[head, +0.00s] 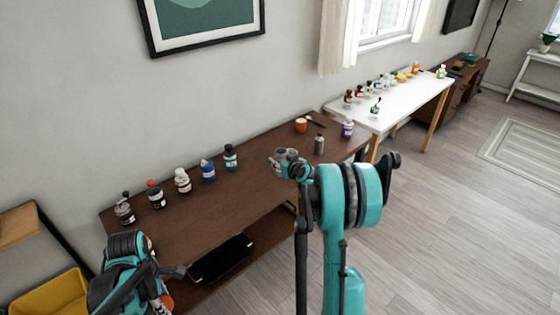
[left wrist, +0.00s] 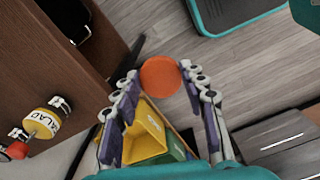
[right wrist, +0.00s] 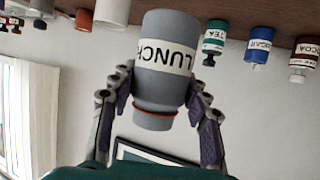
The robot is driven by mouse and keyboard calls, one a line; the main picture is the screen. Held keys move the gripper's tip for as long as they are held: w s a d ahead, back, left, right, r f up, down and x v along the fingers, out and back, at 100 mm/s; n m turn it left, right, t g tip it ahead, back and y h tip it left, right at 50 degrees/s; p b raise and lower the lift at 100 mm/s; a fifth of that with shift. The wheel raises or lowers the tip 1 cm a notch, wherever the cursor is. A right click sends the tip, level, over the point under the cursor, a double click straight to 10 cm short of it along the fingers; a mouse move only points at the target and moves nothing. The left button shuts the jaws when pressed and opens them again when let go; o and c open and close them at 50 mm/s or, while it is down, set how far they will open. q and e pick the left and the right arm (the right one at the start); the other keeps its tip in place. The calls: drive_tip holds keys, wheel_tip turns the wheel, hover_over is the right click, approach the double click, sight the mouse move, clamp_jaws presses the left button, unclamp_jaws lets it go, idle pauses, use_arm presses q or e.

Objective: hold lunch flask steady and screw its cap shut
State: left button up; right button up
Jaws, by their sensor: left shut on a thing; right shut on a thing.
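The grey lunch flask (right wrist: 163,75) has a white LUNCH label and a reddish ring near its neck. My right gripper (right wrist: 160,95) is shut around its body; that wrist picture is upside down, so the neck end points up. In the head view the right gripper (head: 284,163) is at the brown table, and the flask is mostly hidden behind it. The round orange cap (left wrist: 160,77) is between the fingertips of my left gripper (left wrist: 160,85), apart from the flask. In the head view my left arm is low at the table's left front, its fingertips hard to see.
On the brown table (head: 255,186) several jars line the wall side, including a blue one (head: 208,172) and a teal one (head: 231,158). An orange cup (head: 301,125) and a grey bottle (head: 319,145) stand farther right. A yellow bin (head: 50,295) is at lower left.

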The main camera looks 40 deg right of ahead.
drive_tip(key=o, duration=0.7)
clamp_jaws()
